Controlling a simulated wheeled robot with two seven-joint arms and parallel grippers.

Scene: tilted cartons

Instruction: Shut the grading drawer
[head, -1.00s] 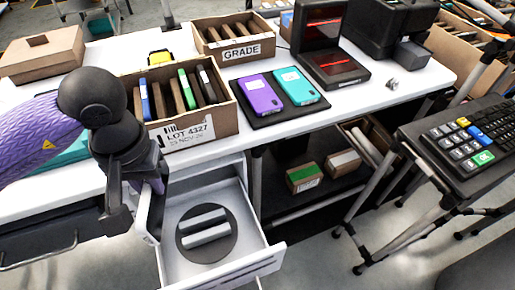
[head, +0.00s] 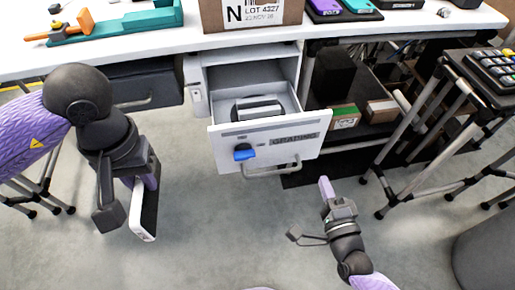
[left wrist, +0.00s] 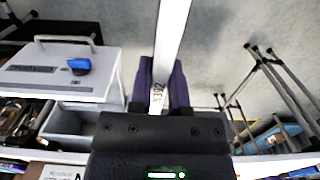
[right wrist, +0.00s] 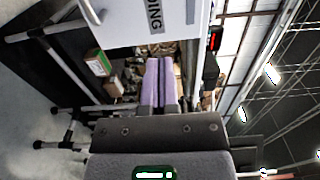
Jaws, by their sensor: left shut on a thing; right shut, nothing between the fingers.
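The grading drawer (head: 268,139) is white and stands open under the bench, with a bar handle (head: 272,172) and a blue knob-like piece (head: 244,152) on its front. Its front also shows in the left wrist view (left wrist: 40,72) and, with part of its lettering, in the right wrist view (right wrist: 140,20). A dark round piece with pale bars (head: 257,107) lies inside. My left gripper (head: 130,190) is left of the drawer, shut on a white and dark slab (head: 146,210), also in the left wrist view (left wrist: 172,30). My right gripper (head: 325,183) is shut and empty, below and right of the handle, apart from it.
The white bench top (head: 130,30) carries a carton (head: 250,14) and a teal and orange tool (head: 115,25). Right of the drawer is a dark lower shelf (head: 345,140) with small boxes. A stand with a keypad (head: 485,75) is further right. The floor before the drawer is clear.

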